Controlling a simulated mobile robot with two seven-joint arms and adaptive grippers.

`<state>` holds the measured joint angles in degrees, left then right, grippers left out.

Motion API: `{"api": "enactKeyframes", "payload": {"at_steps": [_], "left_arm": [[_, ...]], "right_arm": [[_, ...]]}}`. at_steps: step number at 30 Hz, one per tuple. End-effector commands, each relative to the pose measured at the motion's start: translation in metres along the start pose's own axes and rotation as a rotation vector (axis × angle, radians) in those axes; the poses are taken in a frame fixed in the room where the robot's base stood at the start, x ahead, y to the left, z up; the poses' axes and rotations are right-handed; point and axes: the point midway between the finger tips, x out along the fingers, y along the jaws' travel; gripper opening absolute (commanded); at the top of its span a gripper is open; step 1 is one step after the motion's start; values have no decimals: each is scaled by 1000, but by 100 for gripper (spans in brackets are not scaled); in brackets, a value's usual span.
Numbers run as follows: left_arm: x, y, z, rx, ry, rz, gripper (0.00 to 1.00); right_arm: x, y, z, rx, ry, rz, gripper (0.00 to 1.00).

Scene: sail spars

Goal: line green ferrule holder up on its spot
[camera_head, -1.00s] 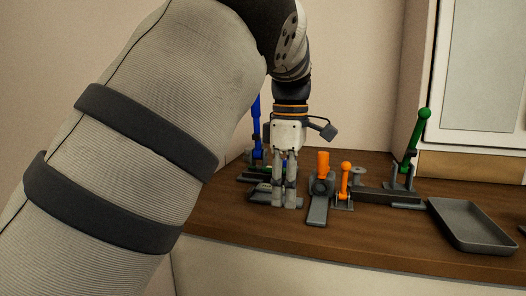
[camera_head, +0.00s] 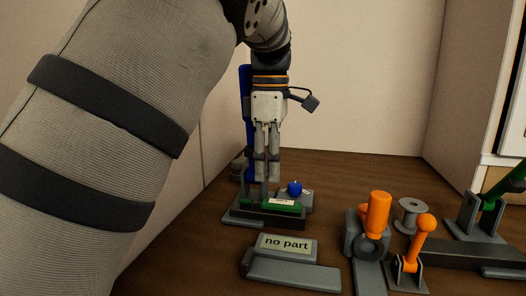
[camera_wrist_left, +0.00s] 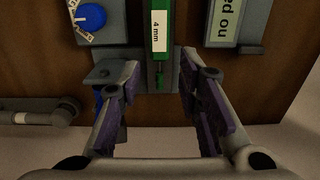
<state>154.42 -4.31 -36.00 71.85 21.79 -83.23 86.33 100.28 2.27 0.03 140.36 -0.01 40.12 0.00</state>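A green holder with a white label (camera_head: 283,205) sits on a dark grey base at the back left of the bench. I take it for the ferrule holder. In the left wrist view the green strip (camera_wrist_left: 166,48) carries a "4 mm" label and points toward my gripper. My left gripper (camera_head: 262,180) points down, just behind the holder in the head view. Its fingers (camera_wrist_left: 156,72) are apart, on either side of the green strip's near end, with nothing visibly gripped. Whether they touch anything is unclear. My right gripper is in neither view.
A blue knob (camera_head: 295,187) and an upright blue lever (camera_head: 246,110) stand close to the gripper. A grey "no part" display (camera_head: 285,244) lies in front. An orange-topped fixture (camera_head: 377,215), an orange lever (camera_head: 424,232) and a grey spool (camera_head: 410,214) stand to the right.

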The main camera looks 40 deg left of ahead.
Motion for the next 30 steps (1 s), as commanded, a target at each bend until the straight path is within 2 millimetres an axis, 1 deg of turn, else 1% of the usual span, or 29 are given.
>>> {"api": "enactKeyframes", "payload": {"at_steps": [6, 11, 14, 22, 23, 24, 27, 30], "left_arm": [[2, 0, 0, 1, 0, 0, 32], [13, 0, 0, 0, 0, -2, 32], [24, -1, 0, -1, 0, -2, 32], [65, 0, 0, 0, 0, -2, 32], [67, 0, 0, 0, 0, 0, 29], [65, 0, 0, 0, -1, 2, 20], [65, 0, 0, 0, -1, 2, 1], [65, 0, 0, 0, -1, 2, 0]], "right_arm": [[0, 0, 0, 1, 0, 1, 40], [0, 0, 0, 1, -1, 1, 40], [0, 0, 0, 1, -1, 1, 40], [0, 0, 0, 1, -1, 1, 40], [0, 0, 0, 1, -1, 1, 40], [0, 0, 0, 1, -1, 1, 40], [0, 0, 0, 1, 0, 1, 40], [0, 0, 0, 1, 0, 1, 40]]}}
